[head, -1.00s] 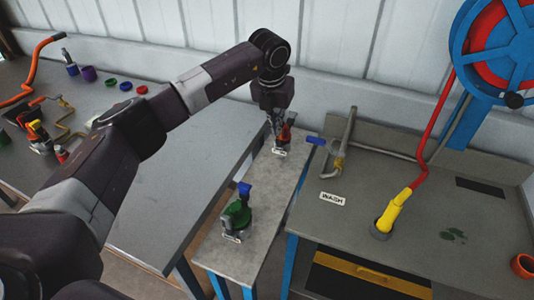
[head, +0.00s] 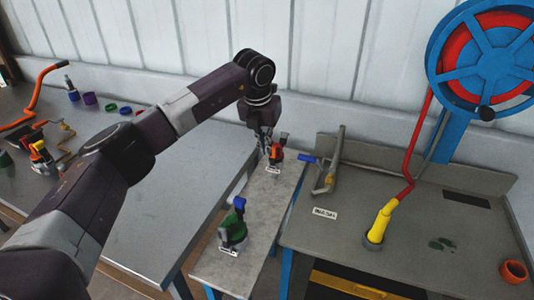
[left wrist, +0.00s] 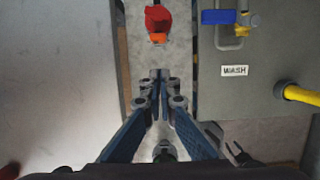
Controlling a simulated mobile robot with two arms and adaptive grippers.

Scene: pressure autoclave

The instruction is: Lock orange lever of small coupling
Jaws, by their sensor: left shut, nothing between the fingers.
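A small red coupling (head: 277,154) with an orange part stands at the far end of the narrow grey bench (head: 262,195), behind a white label. Its dark top shows in the head view. In the left wrist view the red coupling (left wrist: 157,18) is at the top edge, with its orange part (left wrist: 158,39) facing the fingers. My left gripper (head: 266,144) is beside the coupling, on its left in the head view. Its fingertips (left wrist: 160,75) are together and empty, apart from the orange part in the wrist view. My right gripper is not in view.
A green coupling with a blue top (head: 234,228) stands at the bench's near end. At right is a wash table with a blue-handled pipe (head: 330,173), a WASH sign (head: 325,214) and a yellow nozzle (head: 380,224). A wide grey table (head: 185,190) lies left.

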